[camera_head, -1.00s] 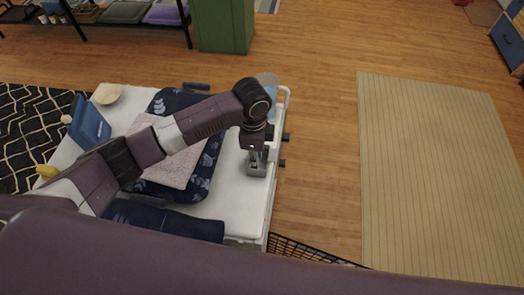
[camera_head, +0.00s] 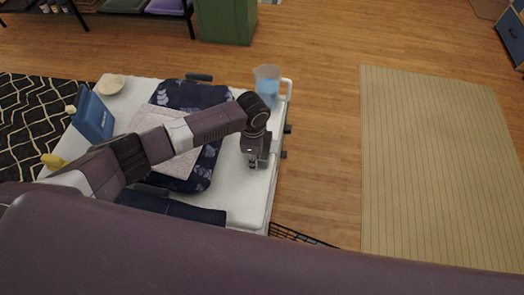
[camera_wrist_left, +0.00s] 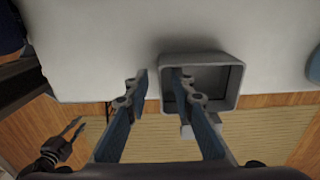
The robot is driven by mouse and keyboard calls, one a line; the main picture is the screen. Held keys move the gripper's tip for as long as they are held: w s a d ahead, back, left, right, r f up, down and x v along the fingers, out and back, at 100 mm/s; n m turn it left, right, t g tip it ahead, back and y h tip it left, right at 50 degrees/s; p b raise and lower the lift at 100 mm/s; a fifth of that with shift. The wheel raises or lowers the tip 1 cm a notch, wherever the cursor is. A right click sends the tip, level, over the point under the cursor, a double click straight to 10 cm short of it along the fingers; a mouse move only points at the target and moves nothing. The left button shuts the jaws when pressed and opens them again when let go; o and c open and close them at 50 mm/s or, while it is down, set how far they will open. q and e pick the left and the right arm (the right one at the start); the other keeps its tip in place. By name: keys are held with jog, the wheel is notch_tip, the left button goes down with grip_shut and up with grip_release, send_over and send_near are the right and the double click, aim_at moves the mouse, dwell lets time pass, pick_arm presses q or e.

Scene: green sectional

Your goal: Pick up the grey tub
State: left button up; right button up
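The grey tub (camera_wrist_left: 222,58) shows in the left wrist view as a squarish open box on the white surface, close to its edge. My left gripper (camera_wrist_left: 161,78) is open. One finger reaches over the tub's opening, and the other is outside its left wall, with a gap to that wall. In the head view my left gripper (camera_head: 253,163) points down at the right side of the white table, and the tub is mostly hidden by it. My right gripper (camera_wrist_left: 70,132) shows at the lower left of the wrist view, its two thin fingers apart and empty.
The white table (camera_head: 245,205) bears a jug with blue contents (camera_head: 267,84), a blue box (camera_head: 93,118), a cream bowl (camera_head: 110,85), a yellow item (camera_head: 53,161) and a dark patterned cushion (camera_head: 190,95). A striped rug (camera_head: 435,165) lies on the clear floor to the right.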

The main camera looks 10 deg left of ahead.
pick_arm(q)
grip_shut()
jog(key=shift+r, duration=0.1)
